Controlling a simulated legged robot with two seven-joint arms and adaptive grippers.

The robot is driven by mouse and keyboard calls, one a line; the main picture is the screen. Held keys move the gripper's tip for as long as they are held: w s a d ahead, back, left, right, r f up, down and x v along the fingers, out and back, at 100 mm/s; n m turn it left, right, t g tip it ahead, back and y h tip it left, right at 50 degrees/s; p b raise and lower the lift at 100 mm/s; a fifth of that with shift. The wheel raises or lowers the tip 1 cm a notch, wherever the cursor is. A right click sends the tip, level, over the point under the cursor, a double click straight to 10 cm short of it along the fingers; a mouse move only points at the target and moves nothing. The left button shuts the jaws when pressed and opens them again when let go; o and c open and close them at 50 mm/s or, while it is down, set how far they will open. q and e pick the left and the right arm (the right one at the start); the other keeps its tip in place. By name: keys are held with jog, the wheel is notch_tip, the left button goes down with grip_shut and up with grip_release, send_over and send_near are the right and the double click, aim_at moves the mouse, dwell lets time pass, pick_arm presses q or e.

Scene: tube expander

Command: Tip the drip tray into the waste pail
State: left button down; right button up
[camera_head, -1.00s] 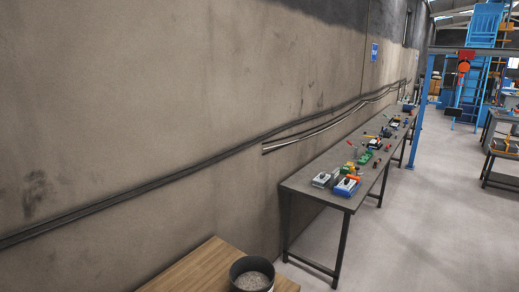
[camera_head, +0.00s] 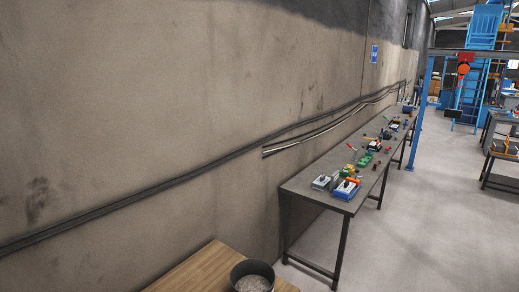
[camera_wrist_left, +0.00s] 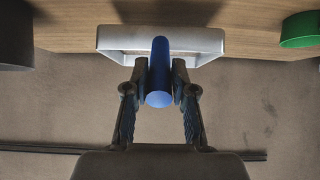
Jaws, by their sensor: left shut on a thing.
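In the left wrist view my left gripper (camera_wrist_left: 160,82) is shut on the blue handle (camera_wrist_left: 159,98) of a silver-grey tray (camera_wrist_left: 207,42), which looks like the drip tray. The tray is seen from its handle side in front of the wooden table top; its contents do not show, and I cannot tell if it touches the table. In the head view a dark round pail (camera_head: 239,270) with grey grainy contents stands on the wooden table, cut by the bottom edge. A dark rounded thing (camera_wrist_left: 14,35) at the wrist view's upper left may be this pail. My right gripper is not in view.
The wooden table (camera_head: 195,272) stands near the concrete wall. A green round thing (camera_wrist_left: 299,30) is at the wrist view's right edge. A long grey bench (camera_head: 310,187) with several tools runs along the wall.

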pick_arm(q)
jog(key=shift+r+p, duration=0.35)
jog(key=shift+r, duration=0.35)
jog(key=shift+a+r+p, duration=0.3)
jog(key=shift+r+p, duration=0.3)
jog(key=shift+r, duration=0.25)
jog(key=shift+d, duration=0.1)
